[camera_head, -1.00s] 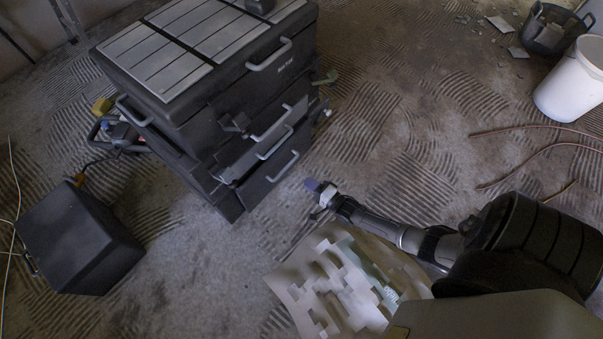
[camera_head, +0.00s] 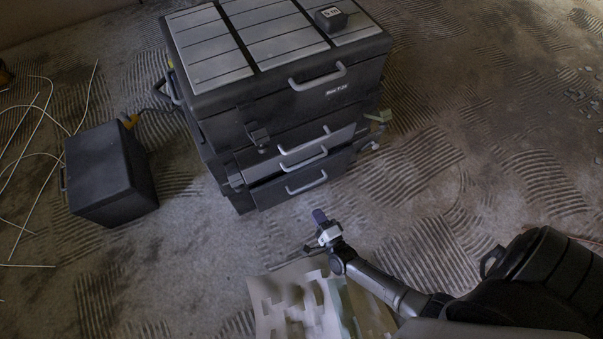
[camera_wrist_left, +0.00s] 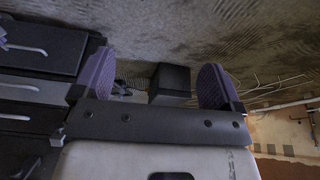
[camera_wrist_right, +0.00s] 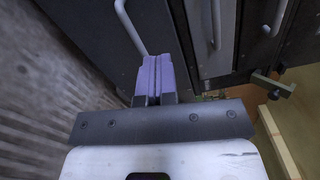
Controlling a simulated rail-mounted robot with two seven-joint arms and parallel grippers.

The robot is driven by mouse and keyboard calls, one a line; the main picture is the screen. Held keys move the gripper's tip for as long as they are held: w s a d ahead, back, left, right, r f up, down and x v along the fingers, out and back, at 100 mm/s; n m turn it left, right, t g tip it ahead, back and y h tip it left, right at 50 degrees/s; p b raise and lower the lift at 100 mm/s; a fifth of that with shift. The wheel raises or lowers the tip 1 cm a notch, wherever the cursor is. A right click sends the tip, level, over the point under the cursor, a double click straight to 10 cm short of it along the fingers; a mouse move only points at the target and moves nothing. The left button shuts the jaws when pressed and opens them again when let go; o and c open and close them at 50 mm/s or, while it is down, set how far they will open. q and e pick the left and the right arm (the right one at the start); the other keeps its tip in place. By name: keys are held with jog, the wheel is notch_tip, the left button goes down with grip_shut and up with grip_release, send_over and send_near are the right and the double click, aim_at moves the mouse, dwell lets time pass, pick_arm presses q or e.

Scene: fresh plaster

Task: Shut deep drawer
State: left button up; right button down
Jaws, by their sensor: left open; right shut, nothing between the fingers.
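The dark tool chest (camera_head: 225,115) stands on the floor in the head view, with a lid handle and several drawers below. The lowest drawer (camera_head: 275,192) has a grey bar handle (camera_head: 306,183), and its front stands out past the chest's body. Drawers just above it also look stepped outward. My right gripper (camera_head: 319,215) is shut and empty, in front of and below that handle in the picture. In the right wrist view its purple fingers (camera_wrist_right: 154,75) point at a dark front with a bar handle (camera_wrist_right: 130,25); contact cannot be told. My left gripper (camera_wrist_left: 155,78) is open and empty.
A small black box (camera_head: 105,175) stands left of the chest, with pale cables (camera_head: 38,150) on the floor beyond it. A small black item (camera_head: 330,19) lies on the lid. A pale patterned sheet (camera_head: 300,300) lies at the front. Ridged floor at right is mostly clear.

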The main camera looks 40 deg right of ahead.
jog(key=n+b, duration=0.2)
send_near(293, 177)
jog(key=b+x, duration=0.1)
jog(key=x, duration=0.2)
jog(key=b+x, duration=0.1)
jog(key=x, duration=0.1)
jog(key=shift+w+a+f+b, duration=0.15)
jog(key=shift+w+a+b, duration=0.05)
jog(key=shift+w+b, duration=0.15)
jog(key=shift+b+x, duration=0.35)
jog(key=shift+x, duration=0.5)
pick_arm(q)
jog(key=a+f, duration=0.1)
jog(key=f, duration=0.2)
jog(key=a+f, duration=0.1)
jog(key=f, duration=0.1)
jog(key=shift+w+a, duration=0.3)
jog(key=shift+w, duration=0.05)
pick_arm(e)
jog(key=shift+w, duration=0.1)
jog(key=shift+d, duration=0.2)
